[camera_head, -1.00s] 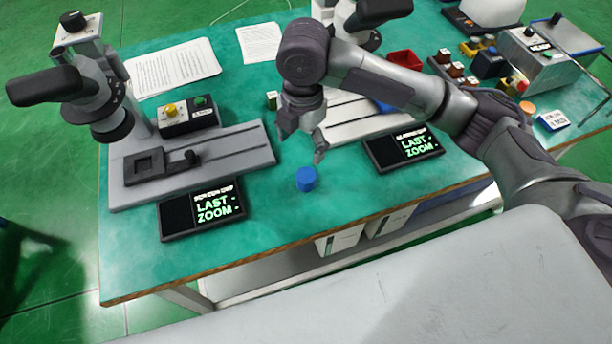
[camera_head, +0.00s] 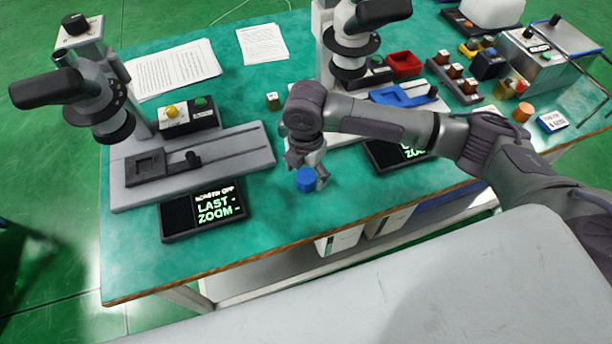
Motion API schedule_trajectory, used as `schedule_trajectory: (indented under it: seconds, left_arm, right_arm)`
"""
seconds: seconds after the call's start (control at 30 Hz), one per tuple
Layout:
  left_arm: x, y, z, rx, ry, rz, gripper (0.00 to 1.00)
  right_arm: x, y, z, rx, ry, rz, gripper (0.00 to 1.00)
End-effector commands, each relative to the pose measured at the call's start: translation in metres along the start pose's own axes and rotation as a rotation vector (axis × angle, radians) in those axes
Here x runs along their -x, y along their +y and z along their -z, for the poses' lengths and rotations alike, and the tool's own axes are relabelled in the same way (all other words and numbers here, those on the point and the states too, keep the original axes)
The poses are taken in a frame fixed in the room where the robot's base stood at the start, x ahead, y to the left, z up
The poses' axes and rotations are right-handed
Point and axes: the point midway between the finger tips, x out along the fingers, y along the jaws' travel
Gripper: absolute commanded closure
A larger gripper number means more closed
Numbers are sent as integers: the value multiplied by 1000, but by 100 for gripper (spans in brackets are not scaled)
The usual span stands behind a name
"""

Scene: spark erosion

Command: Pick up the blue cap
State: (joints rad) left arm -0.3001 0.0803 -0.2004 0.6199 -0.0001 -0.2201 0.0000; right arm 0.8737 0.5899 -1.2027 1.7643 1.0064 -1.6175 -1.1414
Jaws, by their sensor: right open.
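The blue cap (camera_head: 305,180) is a small blue cylinder on the green table, right of the left screen. My right gripper (camera_head: 308,172) points down, right at the cap. It is open, with one finger showing at the cap's right side and the rest just behind the cap. I cannot tell whether the fingers touch it. The front of the cap shows fully. My left gripper is not in view.
The left microscope's grey base (camera_head: 240,152) and a "LAST ZOOM" screen (camera_head: 205,209) stand left of the cap. A second screen (camera_head: 395,153) lies to the right, partly behind my arm. The table's front edge (camera_head: 290,240) is close.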

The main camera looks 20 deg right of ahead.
Motion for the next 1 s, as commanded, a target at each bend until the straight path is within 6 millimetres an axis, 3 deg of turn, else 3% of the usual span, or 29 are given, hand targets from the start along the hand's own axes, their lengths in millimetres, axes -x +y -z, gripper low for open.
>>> schedule_trajectory:
  seconds: [0.13,0.4,0.73,1.0]
  left_arm:
    - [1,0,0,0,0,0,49]
    - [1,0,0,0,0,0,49]
    - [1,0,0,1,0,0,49]
    - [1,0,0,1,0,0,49]
  right_arm:
    - [-16,0,0,0,0,1,23]
    - [-19,0,0,0,-1,-1,23]
    - [-19,0,0,0,-1,-1,78]
    - [-18,0,0,0,-1,-1,79]
